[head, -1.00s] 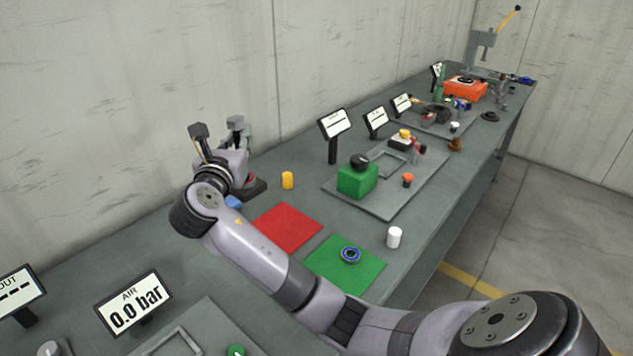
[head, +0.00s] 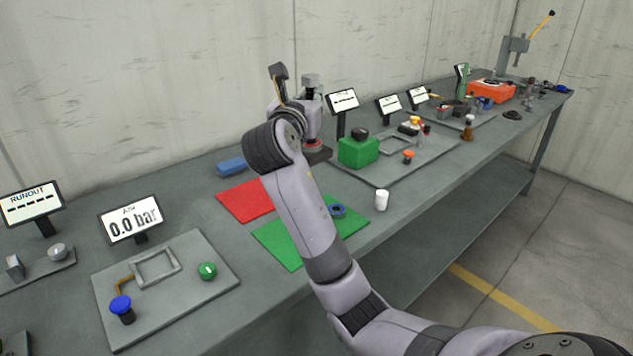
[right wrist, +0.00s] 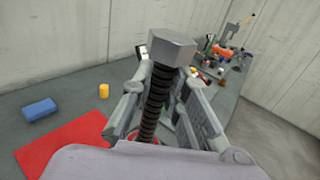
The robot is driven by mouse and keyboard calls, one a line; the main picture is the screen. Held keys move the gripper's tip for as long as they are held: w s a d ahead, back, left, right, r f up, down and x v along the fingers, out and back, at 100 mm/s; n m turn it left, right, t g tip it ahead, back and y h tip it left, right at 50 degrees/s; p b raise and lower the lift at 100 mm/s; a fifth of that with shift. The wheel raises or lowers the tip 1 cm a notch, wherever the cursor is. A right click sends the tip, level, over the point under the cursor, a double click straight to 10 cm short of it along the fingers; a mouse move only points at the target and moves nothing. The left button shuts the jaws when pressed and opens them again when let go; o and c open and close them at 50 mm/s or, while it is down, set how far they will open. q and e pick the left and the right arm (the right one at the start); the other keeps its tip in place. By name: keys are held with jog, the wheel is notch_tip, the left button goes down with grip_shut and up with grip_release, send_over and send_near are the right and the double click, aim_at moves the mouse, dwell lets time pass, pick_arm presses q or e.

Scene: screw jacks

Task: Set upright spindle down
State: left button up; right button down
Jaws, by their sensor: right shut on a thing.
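The spindle (right wrist: 153,103) has a grey hexagonal head and a dark threaded shaft. In the right wrist view it stands between the fingers of my right gripper (right wrist: 163,90), head toward the top of the picture. The gripper is shut on it. In the head view the spindle (head: 310,80) looks about upright, head up, and my right gripper (head: 311,112) is around it, above the back part of the bench. A dark flat piece with a red ring (head: 315,153) shows below the gripper; I cannot tell whether it touches the spindle or the bench. My left gripper is not in view.
A red mat (head: 240,201) and a green mat (head: 280,245) with a blue ring (head: 337,211) lie nearby. A blue block (head: 230,166) is left, a green box (head: 358,150) right, a white cylinder (head: 382,200) near the front edge. A yellow cylinder (right wrist: 104,90) stands behind.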

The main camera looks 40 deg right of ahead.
aim_at(311, 162)
notch_tip(311, 162, down, 3)
jog(key=shift+f, duration=0.1)
notch_tip(311, 162, down, 12)
jog(key=shift+r+b, duration=0.25)
jog(key=shift+b, duration=0.5)
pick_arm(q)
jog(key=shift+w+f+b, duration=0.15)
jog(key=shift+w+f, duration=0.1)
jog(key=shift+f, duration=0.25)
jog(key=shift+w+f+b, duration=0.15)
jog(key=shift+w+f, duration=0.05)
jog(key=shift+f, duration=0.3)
pick_arm(e)
notch_tip(311, 162, down, 5)
jog(key=shift+r, duration=0.1)
jog(key=c, duration=1.9)
grip_release()
jog(key=shift+f, duration=0.35)
jog(key=shift+c, duration=0.2)
jog(key=o, duration=0.4)
jog(key=shift+a+r, duration=0.1)
jog(key=shift+r, duration=0.05)
